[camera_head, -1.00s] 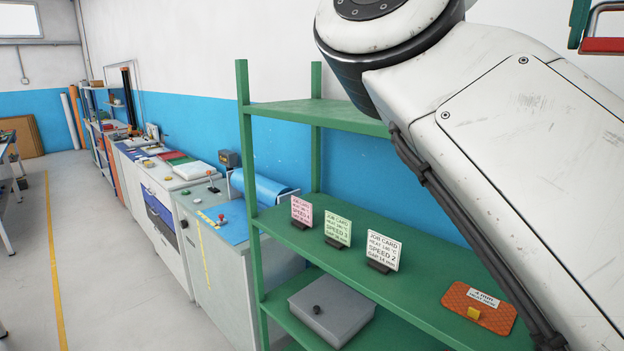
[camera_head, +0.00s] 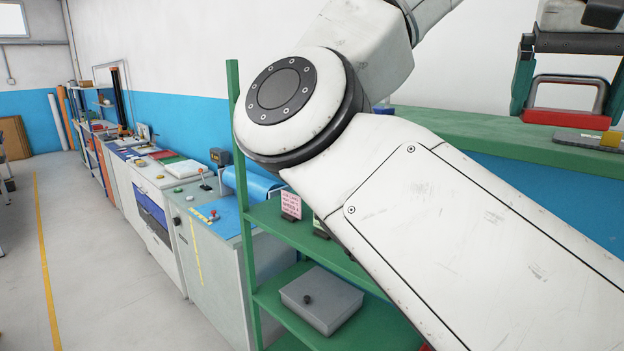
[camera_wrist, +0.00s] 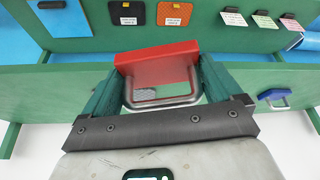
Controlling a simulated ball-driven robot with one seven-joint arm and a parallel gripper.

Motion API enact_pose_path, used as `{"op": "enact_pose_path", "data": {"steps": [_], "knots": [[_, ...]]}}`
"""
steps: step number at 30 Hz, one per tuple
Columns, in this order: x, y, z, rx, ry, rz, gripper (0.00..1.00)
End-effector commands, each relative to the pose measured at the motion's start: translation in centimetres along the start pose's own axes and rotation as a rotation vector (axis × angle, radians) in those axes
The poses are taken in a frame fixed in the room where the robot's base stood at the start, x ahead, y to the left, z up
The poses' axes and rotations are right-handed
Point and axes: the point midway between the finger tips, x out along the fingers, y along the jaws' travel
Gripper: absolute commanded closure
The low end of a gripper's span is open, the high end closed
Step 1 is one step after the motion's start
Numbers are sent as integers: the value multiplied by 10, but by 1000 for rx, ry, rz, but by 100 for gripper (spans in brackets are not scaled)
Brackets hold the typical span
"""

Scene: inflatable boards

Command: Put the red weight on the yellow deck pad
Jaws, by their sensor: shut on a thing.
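The red weight (camera_head: 566,118) has a red block body and a grey metal handle. My gripper (camera_head: 568,92), with green fingers, is shut on it and holds it at the upper right, in front of or over the green top shelf. In the wrist view the red weight (camera_wrist: 157,56) is between the fingers of my gripper (camera_wrist: 159,74). I cannot tell whether this is the yellow deck pad; the weight hides part of that spot.
The green shelf unit (camera_head: 450,122) carries a blue weight (camera_wrist: 275,97) on its top board. An orange pad (camera_wrist: 174,13), a black pad (camera_wrist: 127,12) and job cards (camera_wrist: 262,19) lie or stand lower. A grey box (camera_head: 320,298) sits below.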

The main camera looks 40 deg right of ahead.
Motion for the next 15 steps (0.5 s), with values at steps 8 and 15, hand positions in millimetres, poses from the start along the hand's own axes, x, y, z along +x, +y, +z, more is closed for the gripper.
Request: {"op": "enact_pose_path", "data": {"steps": [8, 15], "knots": [[86, -46, 75, -188, -2, -73, 61], [159, -83, 136, -350, -2, -137, 61]]}}
